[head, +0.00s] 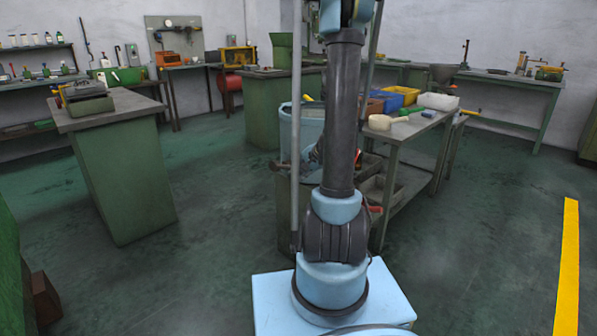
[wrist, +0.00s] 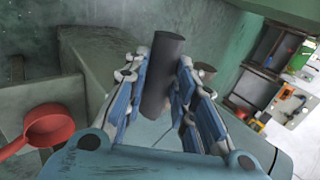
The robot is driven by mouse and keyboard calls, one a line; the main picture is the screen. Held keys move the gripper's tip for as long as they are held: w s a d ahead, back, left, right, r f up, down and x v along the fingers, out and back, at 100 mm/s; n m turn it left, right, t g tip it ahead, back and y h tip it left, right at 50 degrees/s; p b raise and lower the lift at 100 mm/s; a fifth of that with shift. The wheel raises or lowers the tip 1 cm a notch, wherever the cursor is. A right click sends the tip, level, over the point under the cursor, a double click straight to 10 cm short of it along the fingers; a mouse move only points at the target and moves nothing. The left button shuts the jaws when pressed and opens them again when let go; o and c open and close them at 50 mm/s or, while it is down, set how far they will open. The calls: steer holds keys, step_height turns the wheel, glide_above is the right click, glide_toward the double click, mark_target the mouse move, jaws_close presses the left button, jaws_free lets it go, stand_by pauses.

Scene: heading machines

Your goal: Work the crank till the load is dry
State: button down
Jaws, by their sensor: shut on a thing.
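In the wrist view my gripper (wrist: 164,65) is shut on a dark grey upright cylinder that looks like the crank handle (wrist: 165,52). The handle stands between the two finger pads, tilted slightly right at the top. The rest of the crank is hidden. In the head view a light blue drum (head: 312,118) stands on a grey-green base behind my arm. My arm covers much of it, and my gripper is hardly discernible there. The load inside cannot be seen.
A red pan (wrist: 48,127) lies at the left in the wrist view. Right of the drum is a workbench (head: 412,130) with bins and a mallet (head: 380,122). A green cabinet (head: 125,170) stands at left. The floor at right is clear, with a yellow line (head: 568,260).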

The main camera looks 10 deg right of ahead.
steer(key=shift+s+d+f, duration=0.1)
steer(key=shift+s+f, duration=0.2)
steer(key=shift+f, duration=0.15)
steer(key=c, duration=1.3)
jaws_free()
steer(key=shift+c, duration=0.2)
steer(key=shift+w, duration=0.1)
steer(key=shift+r, duration=0.1)
steer(key=v, duration=1.1)
steer(key=shift+r, duration=0.3)
steer(key=shift+d, duration=0.15)
